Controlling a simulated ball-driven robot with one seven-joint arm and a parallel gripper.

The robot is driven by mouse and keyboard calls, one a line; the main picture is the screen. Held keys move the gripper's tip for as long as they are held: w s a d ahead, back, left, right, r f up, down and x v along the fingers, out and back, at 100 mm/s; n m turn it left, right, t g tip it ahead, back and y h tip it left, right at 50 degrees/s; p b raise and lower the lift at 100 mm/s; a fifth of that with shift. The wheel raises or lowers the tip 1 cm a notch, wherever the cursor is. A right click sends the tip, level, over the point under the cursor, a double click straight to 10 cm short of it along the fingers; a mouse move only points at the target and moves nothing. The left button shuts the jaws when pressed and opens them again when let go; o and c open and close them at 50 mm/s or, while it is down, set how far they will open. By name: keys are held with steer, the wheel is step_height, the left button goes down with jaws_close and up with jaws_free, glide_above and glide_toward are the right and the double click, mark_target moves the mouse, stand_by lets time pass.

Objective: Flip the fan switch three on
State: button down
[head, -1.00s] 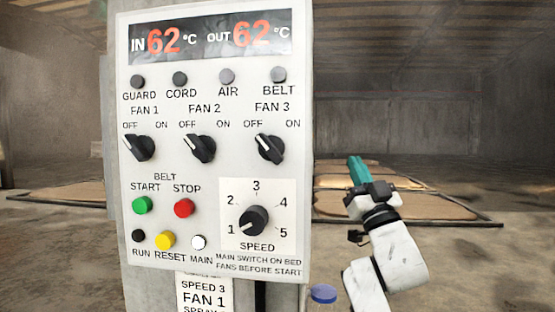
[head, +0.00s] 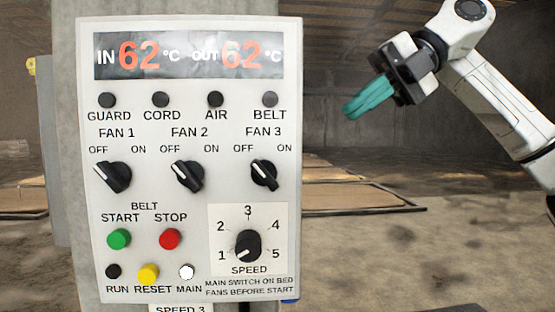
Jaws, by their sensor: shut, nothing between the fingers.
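The fan 3 switch (head: 264,175) is a black rotary knob at the right of the switch row on the white control panel (head: 190,270). Its white mark points up and left, toward OFF. The fan 1 switch (head: 113,177) and fan 2 switch (head: 187,176) beside it also have their marks toward OFF. My gripper (head: 352,110), with teal fingers, is shut and empty. It is up and to the right of the fan 3 switch, beyond the panel's right edge in the picture, fingers pointing left and slightly down. It does not appear to touch the panel.
The speed dial (head: 248,246) sits below the fan 3 switch and points near 1. A green start button (head: 119,238), red stop button (head: 170,239) and yellow reset button (head: 148,274) are lower left. Open floor lies right of the panel.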

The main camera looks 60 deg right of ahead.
mark_target(276, 182)
steer(key=shift+s+d+f, duration=0.1)
steer(key=shift+s, duration=0.15)
steer(key=p+x, duration=0.3)
steer(key=x, duration=1.1)
steer(key=shift+s+d+f, duration=0.1)
steer(key=shift+f, duration=0.1)
steer(key=shift+f, duration=0.1)
steer(key=shift+f+b, duration=0.1)
steer(key=shift+b, duration=0.6)
